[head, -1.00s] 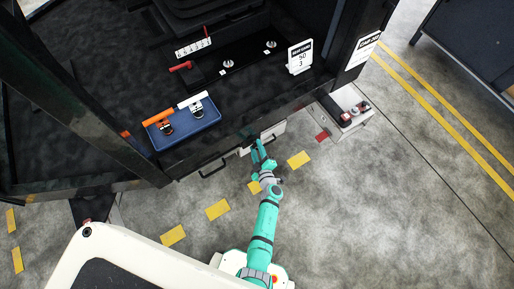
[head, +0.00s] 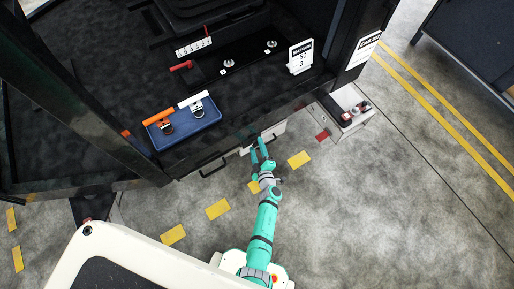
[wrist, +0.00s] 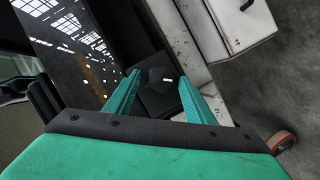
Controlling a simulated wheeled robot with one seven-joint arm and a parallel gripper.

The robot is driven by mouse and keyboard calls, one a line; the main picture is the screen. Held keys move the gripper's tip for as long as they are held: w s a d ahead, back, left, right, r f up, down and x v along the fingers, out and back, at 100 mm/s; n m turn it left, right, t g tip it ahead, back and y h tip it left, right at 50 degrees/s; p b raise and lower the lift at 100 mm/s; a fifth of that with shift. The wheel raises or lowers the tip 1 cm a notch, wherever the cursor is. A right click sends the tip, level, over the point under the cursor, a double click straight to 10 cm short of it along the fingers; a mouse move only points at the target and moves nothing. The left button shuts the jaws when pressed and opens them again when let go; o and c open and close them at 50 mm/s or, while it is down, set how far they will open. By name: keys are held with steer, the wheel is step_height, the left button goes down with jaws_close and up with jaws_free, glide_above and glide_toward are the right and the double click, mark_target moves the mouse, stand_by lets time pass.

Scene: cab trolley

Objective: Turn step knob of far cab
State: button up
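In the wrist view, a dark angular knob (wrist: 157,78) with a small white mark sits on a black panel (wrist: 160,100), beyond and roughly between my fingertips. My gripper (wrist: 157,82) is open, with one teal finger on each side of the knob in the picture. I cannot tell whether either finger touches it. In the head view my gripper (head: 261,145) is low at the cab's side, by a pale step box (head: 272,133). The knob cannot be made out there.
The dark cab floor (head: 100,110) lies above, with a blue tray (head: 190,132) holding an orange-handled and a white-handled item. A black grab handle (head: 213,168) is left of my gripper. A grey box with small controls (head: 350,108) is at right. Grey floor is clear at lower right.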

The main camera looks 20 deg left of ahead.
steer(key=v, duration=1)
steer(key=shift+s+d, duration=0.25)
steer(key=shift+s, duration=0.05)
steer(key=shift+r, duration=0.1)
steer(key=s+d+r+m+h, duration=0.2)
steer(key=s+d+r+m, duration=0.2)
steer(key=s+r+m, duration=0.2)
steer(key=s+d+r+m+t+h, duration=0.1)
steer(key=s+d+r+m+h, duration=0.2)
steer(key=s+r+m, duration=0.3)
steer(key=s+d+r+m+t+h, duration=0.1)
steer(key=s+d+r+m+h, duration=0.2)
steer(key=s+r, duration=1.1)
step_height(320, 180, up, 6)
steer(key=d+m, duration=0.1)
steer(key=m, duration=0.1)
steer(key=shift+d+m, duration=0.3)
steer(key=shift+m, duration=0.1)
steer(key=shift+w+r, duration=0.1)
steer(key=c, duration=0.5)
steer(key=shift+o, duration=0.2)
steer(key=shift+a, duration=0.1)
